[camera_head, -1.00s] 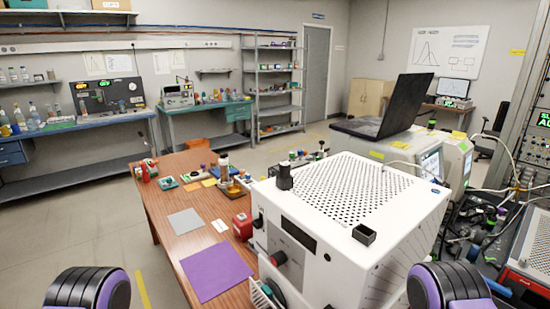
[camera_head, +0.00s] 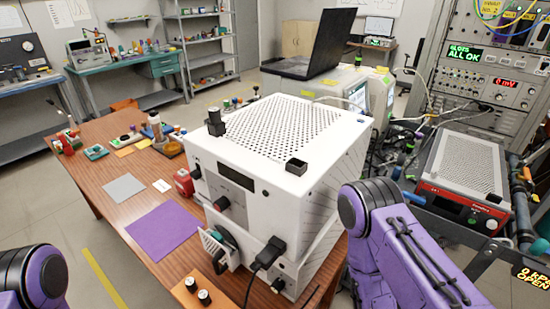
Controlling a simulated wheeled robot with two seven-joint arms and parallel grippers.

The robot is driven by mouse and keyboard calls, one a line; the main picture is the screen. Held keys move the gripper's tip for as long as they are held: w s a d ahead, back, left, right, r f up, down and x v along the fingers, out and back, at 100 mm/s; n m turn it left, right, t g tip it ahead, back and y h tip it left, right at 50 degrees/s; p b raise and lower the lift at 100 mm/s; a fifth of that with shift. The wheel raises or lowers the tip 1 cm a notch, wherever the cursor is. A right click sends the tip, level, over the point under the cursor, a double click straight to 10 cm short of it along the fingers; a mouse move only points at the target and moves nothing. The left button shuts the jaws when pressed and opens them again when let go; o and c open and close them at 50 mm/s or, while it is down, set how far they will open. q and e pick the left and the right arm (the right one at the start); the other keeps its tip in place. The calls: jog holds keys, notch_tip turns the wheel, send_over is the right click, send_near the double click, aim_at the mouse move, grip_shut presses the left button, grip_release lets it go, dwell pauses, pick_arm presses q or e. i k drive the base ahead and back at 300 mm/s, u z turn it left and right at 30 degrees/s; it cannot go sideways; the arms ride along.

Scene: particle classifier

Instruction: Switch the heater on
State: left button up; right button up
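No heater can be made out by a label. A white instrument box with a perforated top (camera_head: 290,130) stands on the wooden table. Its front has a dark display window (camera_head: 237,178) and a dark knob (camera_head: 221,203). Below is a lower white unit (camera_head: 268,232) with a black plug and cable (camera_head: 269,253) on its front. An orange-brown panel with two silver-topped black knobs (camera_head: 197,290) lies at the bottom edge. Switch states cannot be read. My purple arm links show at lower left and lower right; both grippers are out of the picture.
A purple mat (camera_head: 163,234) and a grey plate (camera_head: 123,188) lie on the table left of the box. A red bottle-like item (camera_head: 184,183) stands beside the box. A red-fronted instrument (camera_head: 465,180) and a rack (camera_head: 490,80) stand at right.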

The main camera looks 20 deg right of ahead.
aim_at(195, 174)
jog(key=u, duration=0.05)
jog(key=k, duration=0.5)
jog(key=z, duration=1.9)
jog(key=k, duration=1.2)
jog(key=u, duration=1.15)
jog(key=i, duration=1)
jog(key=u, duration=0.05)
